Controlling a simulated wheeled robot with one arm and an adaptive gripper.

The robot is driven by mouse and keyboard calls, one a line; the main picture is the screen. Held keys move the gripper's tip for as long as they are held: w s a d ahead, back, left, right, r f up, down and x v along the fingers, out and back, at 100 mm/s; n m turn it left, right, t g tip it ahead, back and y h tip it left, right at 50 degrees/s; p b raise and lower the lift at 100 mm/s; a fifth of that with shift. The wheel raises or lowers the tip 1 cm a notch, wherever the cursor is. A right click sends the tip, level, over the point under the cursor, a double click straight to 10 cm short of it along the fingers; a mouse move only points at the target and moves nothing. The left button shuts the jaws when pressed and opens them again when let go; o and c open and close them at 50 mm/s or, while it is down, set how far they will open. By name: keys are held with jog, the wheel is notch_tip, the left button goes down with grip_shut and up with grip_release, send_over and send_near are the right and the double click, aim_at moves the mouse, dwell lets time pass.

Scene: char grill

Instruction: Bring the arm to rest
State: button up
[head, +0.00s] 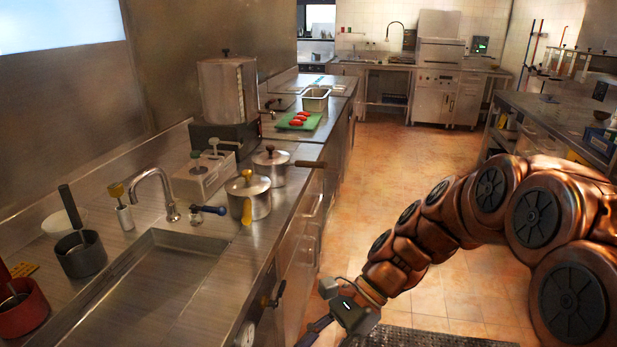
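My copper-coloured arm (425,235) comes in from the right side of the head view and reaches down and left over the aisle. My gripper (325,328) is at the bottom centre, right of the counter's front. Its fingers are dark and partly cut off by the lower picture edge, so I cannot see whether they are open or shut. I see nothing in the visible part of the gripper.
The left counter holds a sink (160,285), lidded pots (249,196), a green board (300,121) with red items, and a red container (22,308). A counter (560,112) stands at right.

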jog(key=s+d+r+n+t+h+p, duration=0.1)
jog(key=s+d+n+t+h, duration=0.2)
jog(key=s+d+n+h, duration=0.5)
jog(key=s+d+n, duration=0.4)
jog(key=s+d, duration=0.3)
jog(key=d, duration=0.2)
jog(key=shift+r+h, duration=0.3)
jog(key=shift+r, duration=0.05)
jog(key=shift+w, duration=0.1)
